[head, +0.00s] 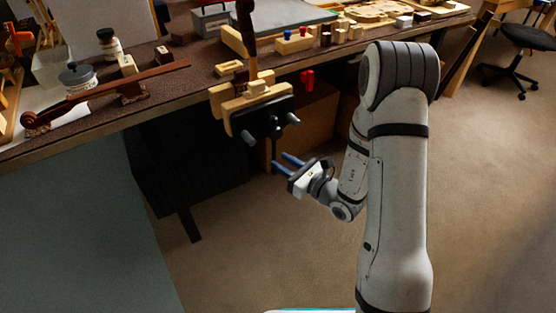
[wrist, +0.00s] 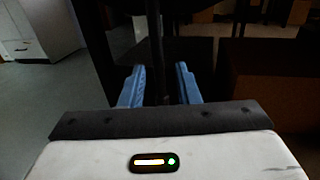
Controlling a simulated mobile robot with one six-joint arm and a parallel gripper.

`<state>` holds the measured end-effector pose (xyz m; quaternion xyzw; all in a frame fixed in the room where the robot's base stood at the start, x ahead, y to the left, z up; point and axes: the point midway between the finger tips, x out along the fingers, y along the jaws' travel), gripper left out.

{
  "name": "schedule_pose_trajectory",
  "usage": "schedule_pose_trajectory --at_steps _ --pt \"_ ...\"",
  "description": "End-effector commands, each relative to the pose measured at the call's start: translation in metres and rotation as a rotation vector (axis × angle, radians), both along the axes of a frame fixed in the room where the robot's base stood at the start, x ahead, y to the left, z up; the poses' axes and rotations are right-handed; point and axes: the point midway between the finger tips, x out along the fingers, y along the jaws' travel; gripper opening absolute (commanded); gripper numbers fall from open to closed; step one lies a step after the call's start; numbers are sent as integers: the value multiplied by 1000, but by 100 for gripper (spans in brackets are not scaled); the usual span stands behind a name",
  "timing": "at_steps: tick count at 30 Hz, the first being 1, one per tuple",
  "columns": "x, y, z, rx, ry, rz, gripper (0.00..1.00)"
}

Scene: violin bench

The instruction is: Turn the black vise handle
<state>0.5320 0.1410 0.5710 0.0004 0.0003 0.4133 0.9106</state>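The wooden vise (head: 250,98) is fixed to the bench's front edge, with a dark front plate and two grey rod ends. Its black handle (head: 274,148) hangs roughly upright below the plate. In the wrist view the handle (wrist: 155,45) is a dark vertical bar that runs down toward the space between my fingers. My gripper (head: 281,161) is open, with its two blue fingers at the handle's lower part. The fingers (wrist: 160,82) stand apart in the wrist view, one on each side of the bar. The dark background hides whether they touch it.
The bench (head: 150,92) carries jars, wooden blocks and a violin neck (head: 110,88). Red clamp handles (head: 307,80) show to the right of the vise. A brown box (head: 300,125) stands under the bench, behind the handle.

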Motion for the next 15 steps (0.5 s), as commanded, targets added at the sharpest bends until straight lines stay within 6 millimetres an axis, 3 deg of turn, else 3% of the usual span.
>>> schedule_pose_trajectory --at_steps 6,15 --pt "20 24 -1 0 -4 3 29" --pt "26 31 1 -1 -1 2 29"
